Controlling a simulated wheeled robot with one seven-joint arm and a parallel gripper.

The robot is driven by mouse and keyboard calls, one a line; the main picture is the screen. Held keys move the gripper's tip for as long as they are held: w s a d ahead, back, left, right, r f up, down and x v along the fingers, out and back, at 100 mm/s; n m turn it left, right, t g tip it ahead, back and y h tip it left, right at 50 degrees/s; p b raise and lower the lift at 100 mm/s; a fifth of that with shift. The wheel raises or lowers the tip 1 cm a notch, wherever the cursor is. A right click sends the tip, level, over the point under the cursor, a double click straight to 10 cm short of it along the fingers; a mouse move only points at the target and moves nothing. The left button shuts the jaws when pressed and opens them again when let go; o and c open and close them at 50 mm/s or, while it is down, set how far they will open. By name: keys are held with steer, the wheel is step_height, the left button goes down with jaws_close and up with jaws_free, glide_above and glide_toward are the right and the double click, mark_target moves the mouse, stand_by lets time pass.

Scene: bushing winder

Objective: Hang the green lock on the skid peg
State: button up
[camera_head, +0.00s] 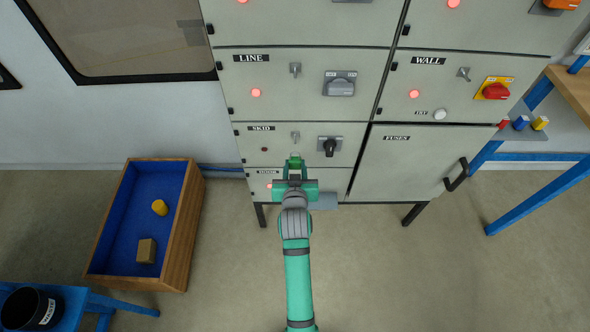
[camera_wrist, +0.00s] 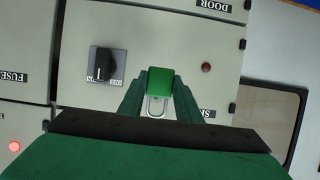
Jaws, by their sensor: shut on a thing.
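The green lock (camera_head: 295,162) is between the fingers of my gripper (camera_head: 295,170), in front of the lower part of the SKID panel (camera_head: 315,132). In the wrist view, the lock body (camera_wrist: 160,82) is held between the green fingertips (camera_wrist: 160,88), its silver shackle (camera_wrist: 157,107) toward the bottom of the picture. The SKID peg (camera_head: 295,135) is a small grey fitting just above the lock in the head view. In the wrist view I cannot make out the peg separately from the shackle, nor tell whether they touch.
A black rotary switch (camera_head: 329,146) is right of the peg, and a dark red lamp (camera_head: 264,149) is left. The FUSES door handle (camera_head: 456,174) sticks out further right. A blue-lined wooden box (camera_head: 125,215) holds a yellow thing and a brown block. Open floor lies below.

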steer(key=shift+w+f, duration=0.15)
steer(key=shift+w, duration=2.65)
steer(key=shift+x, duration=0.95)
steer(key=shift+f, duration=0.2)
steer(key=o, duration=1.2)
steer(key=shift+s, duration=0.1)
steer(key=v, duration=1)
steer(key=shift+s+r, duration=0.25)
steer(key=shift+s, duration=0.1)
